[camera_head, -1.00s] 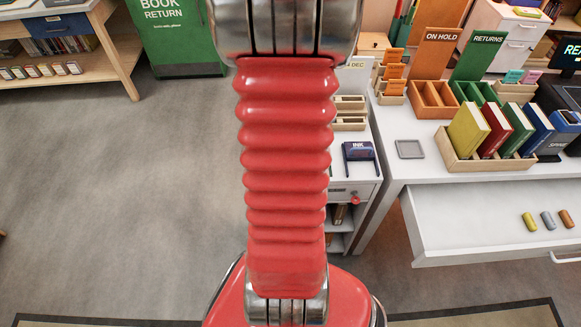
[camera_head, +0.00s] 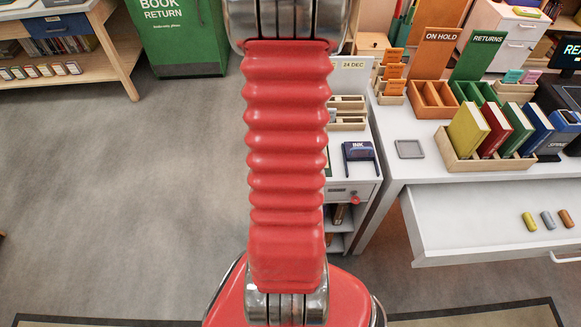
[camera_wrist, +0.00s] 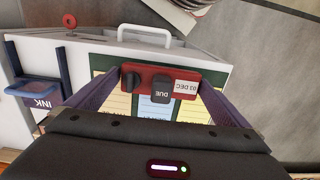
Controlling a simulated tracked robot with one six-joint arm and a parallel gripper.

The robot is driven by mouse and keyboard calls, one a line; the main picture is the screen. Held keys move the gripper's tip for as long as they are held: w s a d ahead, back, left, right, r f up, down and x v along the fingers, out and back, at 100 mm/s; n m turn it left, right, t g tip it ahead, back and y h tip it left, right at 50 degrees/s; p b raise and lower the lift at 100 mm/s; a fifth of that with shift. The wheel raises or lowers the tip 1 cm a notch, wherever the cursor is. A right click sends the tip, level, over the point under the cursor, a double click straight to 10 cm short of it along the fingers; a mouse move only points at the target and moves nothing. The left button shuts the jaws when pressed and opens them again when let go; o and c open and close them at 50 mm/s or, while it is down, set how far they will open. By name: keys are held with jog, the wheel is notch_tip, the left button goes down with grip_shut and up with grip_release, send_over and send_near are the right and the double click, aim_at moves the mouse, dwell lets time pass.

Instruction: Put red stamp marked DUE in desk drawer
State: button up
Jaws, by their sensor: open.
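The red stamp (camera_wrist: 174,79) shows in the wrist view with a black knob, a dark tab marked DUE and a white 03 DEC label. It is between the two dark fingers of my gripper (camera_wrist: 162,82), which is open. I cannot tell whether the fingers touch it. Light cards with coloured borders lie below it. In the head view the stamp and my gripper are hidden behind my red arm. The desk drawer (camera_head: 460,225) stands pulled out at the right of the head view, with several small coloured pieces at its right side and bare room on its left.
The blue INK pad (camera_head: 358,151) sits on the white cabinet and also shows upside down in the wrist view (camera_wrist: 38,90). A white handle (camera_wrist: 145,33) is beyond the stamp. The desk holds a grey tray (camera_head: 409,149) and a book rack (camera_head: 462,165). Floor at left is clear.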

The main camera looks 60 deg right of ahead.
jog(key=c, duration=0.9)
jog(key=shift+r, duration=0.1)
jog(key=shift+r, duration=4.95)
